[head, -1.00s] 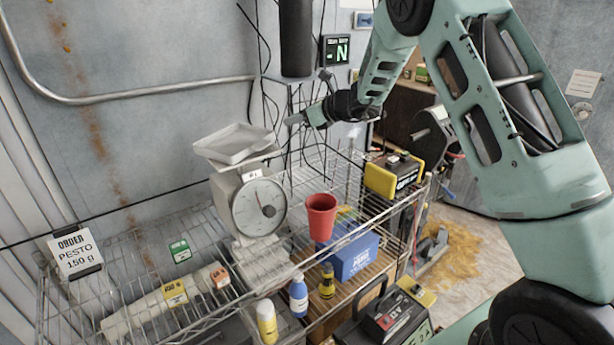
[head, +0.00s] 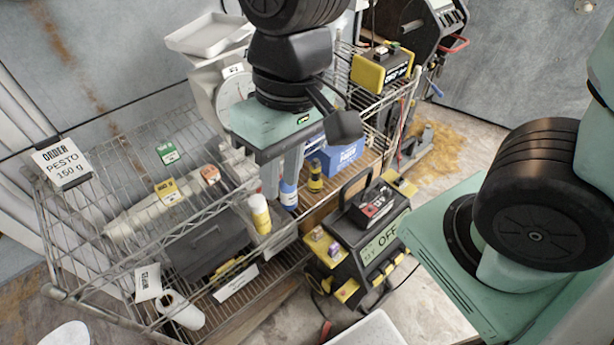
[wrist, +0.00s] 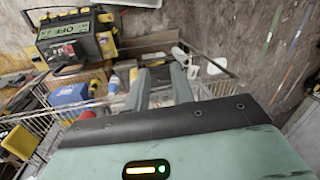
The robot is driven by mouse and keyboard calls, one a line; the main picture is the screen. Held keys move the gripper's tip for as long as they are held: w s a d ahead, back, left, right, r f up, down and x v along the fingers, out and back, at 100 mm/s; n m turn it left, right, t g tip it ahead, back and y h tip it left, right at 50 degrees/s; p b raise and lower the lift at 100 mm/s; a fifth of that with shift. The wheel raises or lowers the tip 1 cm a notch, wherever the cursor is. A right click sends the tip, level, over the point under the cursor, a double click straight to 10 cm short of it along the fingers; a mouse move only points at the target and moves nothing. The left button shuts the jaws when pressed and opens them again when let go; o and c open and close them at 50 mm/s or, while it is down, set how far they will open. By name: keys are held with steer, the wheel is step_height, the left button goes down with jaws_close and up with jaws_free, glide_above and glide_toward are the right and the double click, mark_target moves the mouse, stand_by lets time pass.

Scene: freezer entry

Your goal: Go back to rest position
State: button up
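My gripper (head: 281,174) hangs over the wire rack in the head view, fingers pointing down. It is open, with nothing held between its two fingers. In the wrist view the fingers (wrist: 160,88) stand apart, with parts of the rack beyond them. My gripper and wrist cover much of the scale (head: 205,85), whose white tray (head: 207,36) shows at the upper left.
The wire rack (head: 75,270) holds an order card (head: 62,163), small boxes and a yellow bottle (head: 260,213). A blue box (head: 340,155) and a yellow-black unit (head: 382,66) are farther back. A black machine (head: 365,245) reads OFF. Floor shows at right.

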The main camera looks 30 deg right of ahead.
steer(key=s+n, duration=0.1)
steer(key=s+d+n+h, duration=0.1)
steer(key=d+n+t, duration=0.1)
steer(key=n, duration=0.1)
steer(key=shift+s+f, duration=0.25)
steer(key=shift+s, duration=0.15)
step_height(320, 180, down, 10)
steer(key=b, duration=1)
steer(key=shift+d+f, duration=0.1)
